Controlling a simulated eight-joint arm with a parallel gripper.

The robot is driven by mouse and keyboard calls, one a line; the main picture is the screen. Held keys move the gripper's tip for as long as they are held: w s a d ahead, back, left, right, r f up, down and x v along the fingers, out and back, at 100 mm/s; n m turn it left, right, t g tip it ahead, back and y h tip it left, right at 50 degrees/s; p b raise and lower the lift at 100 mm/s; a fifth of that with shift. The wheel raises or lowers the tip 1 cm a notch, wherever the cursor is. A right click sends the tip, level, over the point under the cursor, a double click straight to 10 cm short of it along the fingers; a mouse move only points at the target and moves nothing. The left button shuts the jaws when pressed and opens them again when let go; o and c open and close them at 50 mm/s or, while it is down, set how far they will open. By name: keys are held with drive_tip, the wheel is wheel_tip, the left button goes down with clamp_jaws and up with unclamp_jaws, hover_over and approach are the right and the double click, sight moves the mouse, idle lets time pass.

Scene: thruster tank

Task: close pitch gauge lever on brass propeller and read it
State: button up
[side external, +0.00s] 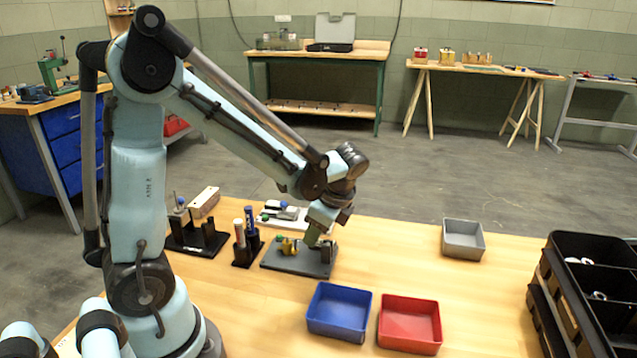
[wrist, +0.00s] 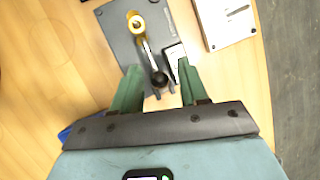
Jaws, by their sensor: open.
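The brass propeller (side external: 289,246) sits on a dark grey base plate (side external: 300,264) on the bench; in the wrist view the brass part (wrist: 136,22) is at the top of the plate (wrist: 112,22). A thin silver lever (wrist: 148,52) runs from near it to a dark round knob (wrist: 159,78). My gripper (side external: 313,240) is low over the right part of the plate. In the wrist view my gripper (wrist: 158,66) is open, its green fingers on either side of the knob. I cannot tell whether they touch it. A pale block (wrist: 174,52) lies beside the lever; no gauge reading is legible.
A blue bin (side external: 340,311), a red bin (side external: 409,324) and a grey bin (side external: 463,239) stand on the bench. A black stand with markers (side external: 246,240) is left of the plate, and a white board (wrist: 226,18) lies beside it. A black crate (side external: 590,290) stands at far right.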

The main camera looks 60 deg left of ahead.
drive_tip(key=shift+a+f, duration=0.15)
drive_tip(key=shift+f, duration=0.1)
drive_tip(key=shift+c, duration=0.2)
clamp_jaws()
drive_tip(key=shift+w+d+r+m+g+y, duration=0.2)
drive_tip(key=shift+w+d+g+y, duration=0.15)
drive_tip(key=shift+g+y, duration=0.5)
drive_tip(key=shift+w+d+r+m+g+y, duration=0.1)
drive_tip(key=shift+w+d+m+g+y, duration=0.15)
drive_tip(key=shift+g+y, duration=0.55)
